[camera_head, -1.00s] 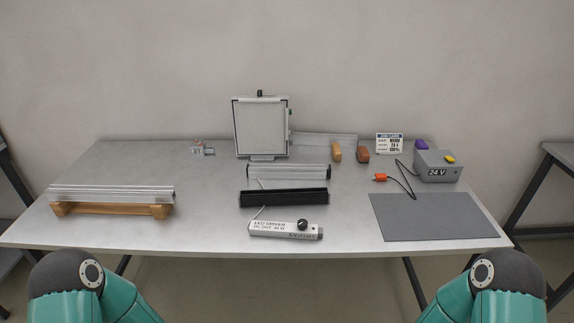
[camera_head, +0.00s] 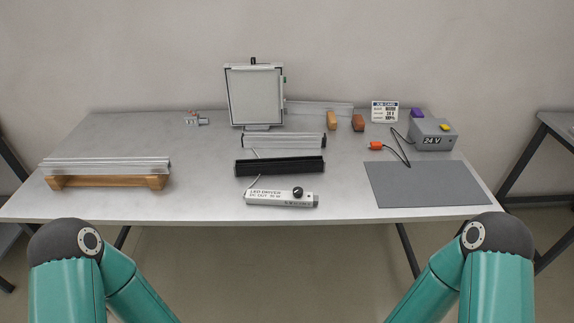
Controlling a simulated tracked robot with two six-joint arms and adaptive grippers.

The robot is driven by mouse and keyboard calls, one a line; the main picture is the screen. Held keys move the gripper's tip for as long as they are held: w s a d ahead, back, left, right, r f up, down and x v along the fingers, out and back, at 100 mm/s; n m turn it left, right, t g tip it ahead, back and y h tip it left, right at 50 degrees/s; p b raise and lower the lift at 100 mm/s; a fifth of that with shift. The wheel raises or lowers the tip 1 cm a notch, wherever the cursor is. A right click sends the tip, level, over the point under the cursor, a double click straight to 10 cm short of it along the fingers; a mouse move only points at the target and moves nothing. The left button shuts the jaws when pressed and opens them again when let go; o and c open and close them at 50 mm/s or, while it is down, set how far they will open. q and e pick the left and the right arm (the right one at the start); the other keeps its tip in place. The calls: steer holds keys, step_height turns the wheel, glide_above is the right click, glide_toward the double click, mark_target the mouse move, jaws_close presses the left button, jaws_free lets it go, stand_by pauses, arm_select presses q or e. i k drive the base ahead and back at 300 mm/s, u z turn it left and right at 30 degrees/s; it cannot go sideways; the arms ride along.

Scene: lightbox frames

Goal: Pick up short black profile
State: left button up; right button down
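The short black profile (camera_head: 280,167) lies on the table, left of the middle, with its long side running left to right. A short silver profile (camera_head: 284,141) lies just behind it. A white LED driver (camera_head: 281,198) with a black knob lies just in front of it, and a thin cable shows at its left end. Both of my arms show only as teal links with dark joints at the bottom corners. Neither gripper is in view, and nothing touches the black profile.
Long silver profiles rest on a wooden stand (camera_head: 106,182) at the left. A framed panel (camera_head: 255,97) stands behind. A grey mat (camera_head: 427,185) and a 24 V box (camera_head: 432,134) are at the right. Bare table (camera_head: 201,170) lies left of the black profile.

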mark_target(264, 166)
steer(key=z, duration=0.55)
steer(key=i, duration=0.15)
steer(key=u, duration=2.55)
steer(key=k, duration=1)
steer(key=z, duration=1.2)
steer(key=i, duration=1)
steer(key=u, duration=0.25)
